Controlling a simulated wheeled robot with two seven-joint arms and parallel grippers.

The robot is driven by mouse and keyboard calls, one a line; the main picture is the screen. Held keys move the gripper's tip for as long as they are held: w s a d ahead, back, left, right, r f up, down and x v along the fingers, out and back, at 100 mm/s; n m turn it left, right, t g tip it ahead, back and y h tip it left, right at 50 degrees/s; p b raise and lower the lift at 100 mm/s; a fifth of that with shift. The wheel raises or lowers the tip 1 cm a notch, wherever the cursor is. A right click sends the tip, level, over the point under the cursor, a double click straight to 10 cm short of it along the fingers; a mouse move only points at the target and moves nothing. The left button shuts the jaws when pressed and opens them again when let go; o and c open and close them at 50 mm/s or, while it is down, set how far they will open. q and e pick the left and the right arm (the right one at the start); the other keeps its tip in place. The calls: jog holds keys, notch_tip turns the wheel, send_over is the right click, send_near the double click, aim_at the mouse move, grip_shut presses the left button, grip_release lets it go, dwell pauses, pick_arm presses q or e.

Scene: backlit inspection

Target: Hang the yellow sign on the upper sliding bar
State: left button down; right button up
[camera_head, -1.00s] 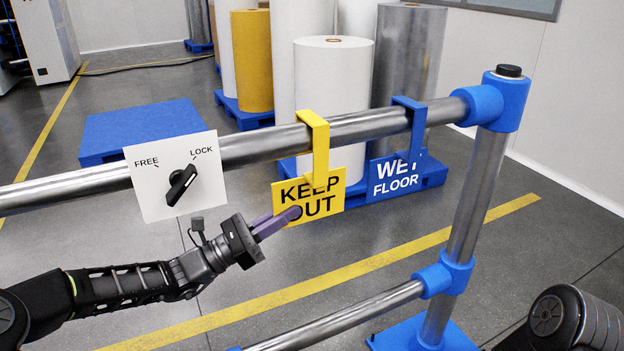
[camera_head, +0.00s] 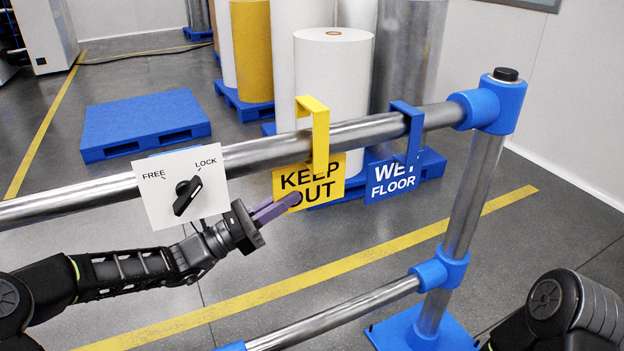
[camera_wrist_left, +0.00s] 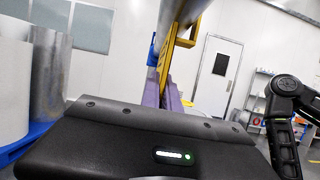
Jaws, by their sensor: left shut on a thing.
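The yellow KEEP OUT sign (camera_head: 308,184) is upright at the upper bar (camera_head: 260,153). Its hook strap passes in front of the bar, and the hook's top shows above the bar with a gap between. I cannot tell whether the hook's rear end is behind or above the bar. My left gripper (camera_head: 282,206) is shut on the lower left edge of the sign plate. In the left wrist view the purple fingers hold the yellow sign (camera_wrist_left: 165,65), seen nearly edge-on. My right gripper is out of view.
A blue WET FLOOR sign (camera_head: 392,178) hangs on the bar just right of the yellow one. A white FREE/LOCK panel (camera_head: 160,205) with a black knob turned toward LOCK is at the left. A blue post (camera_head: 497,103) ends the bar. Rolls and blue pallets (camera_head: 140,125) stand behind.

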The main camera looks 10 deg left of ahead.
pick_arm(q)
jog(key=shift+s+d, duration=0.1)
jog(key=shift+s, duration=0.05)
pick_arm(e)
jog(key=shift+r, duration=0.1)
